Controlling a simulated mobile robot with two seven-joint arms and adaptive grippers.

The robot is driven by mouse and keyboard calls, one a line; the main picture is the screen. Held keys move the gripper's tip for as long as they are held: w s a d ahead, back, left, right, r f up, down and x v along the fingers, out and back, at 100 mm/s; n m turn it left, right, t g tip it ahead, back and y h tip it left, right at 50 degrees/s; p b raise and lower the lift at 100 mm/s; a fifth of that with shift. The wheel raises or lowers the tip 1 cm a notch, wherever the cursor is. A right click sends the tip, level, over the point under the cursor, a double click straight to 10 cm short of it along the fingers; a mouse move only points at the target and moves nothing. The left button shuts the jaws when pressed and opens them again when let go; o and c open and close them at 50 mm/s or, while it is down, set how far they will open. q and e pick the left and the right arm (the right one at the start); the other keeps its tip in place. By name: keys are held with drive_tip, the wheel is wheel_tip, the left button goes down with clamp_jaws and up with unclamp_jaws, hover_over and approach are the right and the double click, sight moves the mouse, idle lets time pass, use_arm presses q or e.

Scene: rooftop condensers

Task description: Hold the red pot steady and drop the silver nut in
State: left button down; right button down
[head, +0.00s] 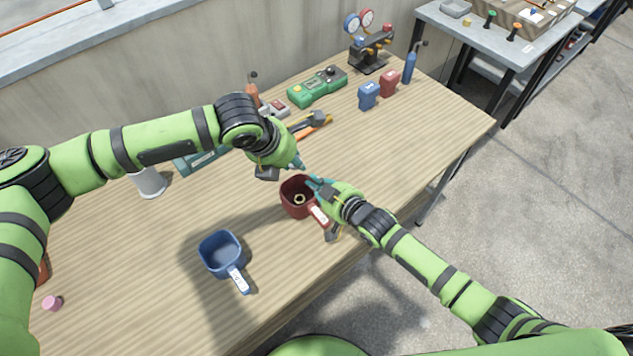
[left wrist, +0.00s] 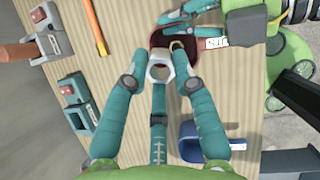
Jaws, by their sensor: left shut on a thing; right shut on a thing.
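The red pot (head: 286,200) stands on the table with its labelled handle toward the front right. It also shows in the left wrist view (left wrist: 160,37). A brass-coloured ring or nut (head: 299,199) is inside it. My right gripper (head: 316,185) is shut on the pot's rim on the right side. My left gripper (head: 299,166) is just behind and above the pot, pointing down. In the left wrist view its fingers are closed around the silver nut (left wrist: 160,68), which is beside or over the pot's near rim. In the head view the silver nut is hidden.
A blue pot (head: 222,254) with a labelled handle stands front left. A green meter (head: 318,87), blue block (head: 368,95), red block (head: 390,82) and gauge set (head: 370,50) stand at the back. A white cup (head: 150,183) and pink piece (head: 52,303) are at left.

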use_arm(q)
drive_tip(key=shift+f, duration=2.9)
drive_tip(key=c, duration=0.9)
unclamp_jaws()
drive_tip(key=shift+c, duration=0.2)
drive_tip(key=v, duration=1.2)
use_arm(e)
drive_tip(key=c, duration=1.3)
unclamp_jaws()
drive_tip(key=shift+o, duration=0.4)
